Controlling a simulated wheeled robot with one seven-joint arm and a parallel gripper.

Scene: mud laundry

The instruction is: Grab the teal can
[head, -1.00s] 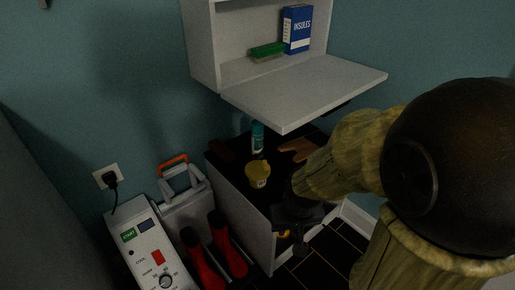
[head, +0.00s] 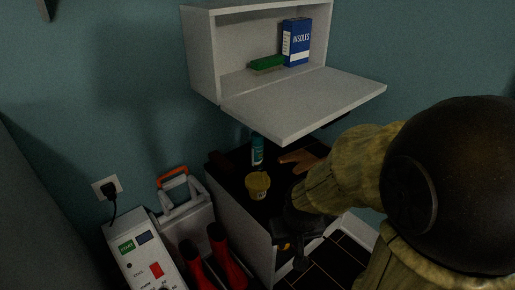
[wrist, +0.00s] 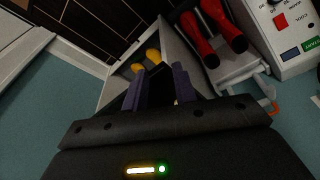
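The teal can (head: 257,152) stands upright on the dark top of the low cabinet, near the wall and below the open wall-cupboard flap. My gripper (head: 299,262) hangs at the right front side of that cabinet in the head view, lower than the can and apart from it. In the wrist view my gripper's two dark fingers (wrist: 158,86) are spread with a gap between them, and I see nothing held. The can does not show in the wrist view.
A yellow tub (head: 257,187) stands in front of the can. A brown object (head: 298,160) lies to its right. The wall-cupboard flap (head: 305,105) overhangs the cabinet's back. Red boots (head: 228,262) and a white machine (head: 135,255) stand at left. Yellow items (wrist: 146,60) sit inside the cabinet.

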